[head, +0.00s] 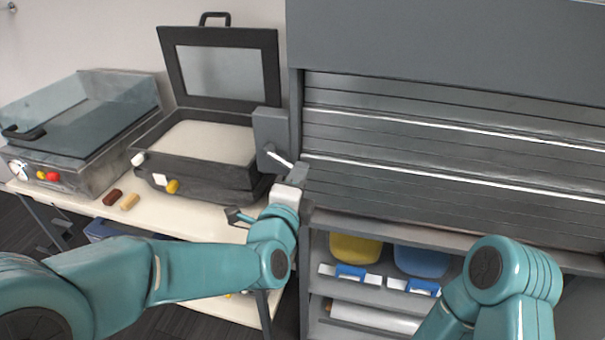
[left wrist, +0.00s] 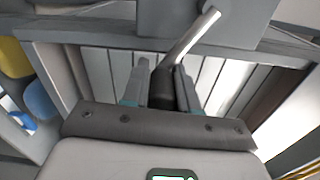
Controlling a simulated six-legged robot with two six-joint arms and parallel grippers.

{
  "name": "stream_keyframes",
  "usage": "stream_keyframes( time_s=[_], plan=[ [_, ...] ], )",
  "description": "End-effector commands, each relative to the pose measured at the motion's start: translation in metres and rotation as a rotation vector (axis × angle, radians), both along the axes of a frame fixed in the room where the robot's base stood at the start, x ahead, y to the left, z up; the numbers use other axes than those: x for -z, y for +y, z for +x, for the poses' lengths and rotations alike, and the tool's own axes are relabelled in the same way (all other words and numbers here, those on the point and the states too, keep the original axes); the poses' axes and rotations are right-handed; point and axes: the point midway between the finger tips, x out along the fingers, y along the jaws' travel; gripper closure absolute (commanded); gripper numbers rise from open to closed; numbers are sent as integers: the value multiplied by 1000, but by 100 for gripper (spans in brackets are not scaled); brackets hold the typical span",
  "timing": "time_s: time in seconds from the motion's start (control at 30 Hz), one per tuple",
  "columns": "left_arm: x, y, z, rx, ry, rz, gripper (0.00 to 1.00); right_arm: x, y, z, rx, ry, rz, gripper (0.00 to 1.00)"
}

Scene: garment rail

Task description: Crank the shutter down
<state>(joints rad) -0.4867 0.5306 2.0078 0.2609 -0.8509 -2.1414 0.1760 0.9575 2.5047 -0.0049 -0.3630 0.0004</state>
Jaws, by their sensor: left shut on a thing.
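The grey slatted shutter (head: 440,150) hangs in the cabinet at the right of the head view. Its slats reach down close to the ledge above the open shelves; I cannot tell whether a gap is left there. The crank's grey box (head: 270,133) sits on the cabinet's left post, with a pale crank arm (head: 279,157) coming out of it. My left gripper (head: 296,175) is at the end of this arm. In the left wrist view, my left gripper's fingers (left wrist: 160,88) are shut around the dark crank handle (left wrist: 161,92), below the bright crank arm (left wrist: 195,40). My right gripper is out of view.
A black open-lidded machine (head: 205,150) and a clear-covered machine (head: 80,125) stand on the table left of the crank. Yellow (head: 355,249) and blue (head: 422,261) bins sit on a shelf under the ledge (head: 450,245).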

Motion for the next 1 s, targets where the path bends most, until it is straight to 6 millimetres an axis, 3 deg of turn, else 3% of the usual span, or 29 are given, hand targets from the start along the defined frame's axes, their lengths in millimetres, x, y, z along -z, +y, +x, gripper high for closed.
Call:
stream_keyframes(
  time_s=[0.03, 0.2, 0.5, 1.0],
  plan=[
    [12, 4, 0, -4, 12, 32, 100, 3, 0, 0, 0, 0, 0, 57],
    [18, 9, 2, -5, -19, 131, 100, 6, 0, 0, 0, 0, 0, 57],
    [22, 14, 4, -4, -53, 228, 100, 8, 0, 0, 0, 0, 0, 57],
    [22, 15, 4, -4, -61, 245, 100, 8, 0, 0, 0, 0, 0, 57]
  ],
)
